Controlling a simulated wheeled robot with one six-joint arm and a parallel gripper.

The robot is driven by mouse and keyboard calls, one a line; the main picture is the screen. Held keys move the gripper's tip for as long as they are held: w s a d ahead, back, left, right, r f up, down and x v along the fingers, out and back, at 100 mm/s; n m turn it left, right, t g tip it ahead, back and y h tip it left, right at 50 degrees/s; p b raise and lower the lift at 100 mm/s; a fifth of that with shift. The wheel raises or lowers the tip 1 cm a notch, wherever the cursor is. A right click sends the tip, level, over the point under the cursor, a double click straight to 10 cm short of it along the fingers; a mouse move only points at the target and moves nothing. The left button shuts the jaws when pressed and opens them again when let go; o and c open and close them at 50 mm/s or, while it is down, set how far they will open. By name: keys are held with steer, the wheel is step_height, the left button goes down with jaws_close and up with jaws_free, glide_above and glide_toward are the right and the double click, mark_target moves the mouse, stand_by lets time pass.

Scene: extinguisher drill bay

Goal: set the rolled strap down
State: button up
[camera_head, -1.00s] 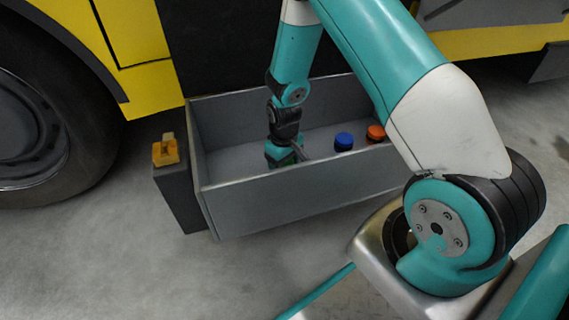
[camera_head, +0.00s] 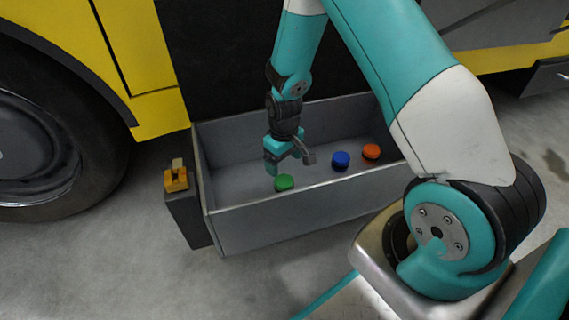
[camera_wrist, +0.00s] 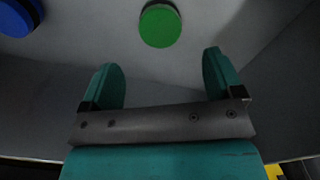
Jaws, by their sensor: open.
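A green rolled strap (camera_head: 284,183) lies on the floor of the grey open bin (camera_head: 300,195), near its front wall. It also shows in the wrist view (camera_wrist: 160,26), beyond the fingertips and apart from them. My gripper (camera_head: 286,166) hangs inside the bin just above the green strap. In the wrist view my gripper (camera_wrist: 164,80) is open, with nothing between its two teal fingers.
A blue roll (camera_head: 341,159) and an orange roll (camera_head: 371,151) lie in the bin to the right of the green one. A yellow latch-like piece (camera_head: 176,178) sits on a dark post at the bin's left end. A large wheel (camera_head: 50,150) and a yellow vehicle body stand behind.

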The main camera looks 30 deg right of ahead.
steer(key=s+a+r+n+y, duration=0.1)
steer(key=s+a+r, duration=0.1)
steer(key=a+r, duration=0.5)
steer(key=s+a+r+y, duration=0.1)
steer(key=s+a+r, duration=0.2)
steer(key=r, duration=0.9)
steer(key=s+a+r+n+y, duration=0.1)
steer(key=s+a+r+n, duration=0.1)
steer(key=s+r, duration=0.4)
steer(key=s+a+r+n+y, duration=0.1)
steer(key=s+a+r, duration=0.4)
steer(key=s, duration=0.6)
steer(key=shift+s+a+r+n+p, duration=0.2)
steer(key=shift+s+r+n+p, duration=0.1)
steer(key=shift+r+n+p, duration=0.15)
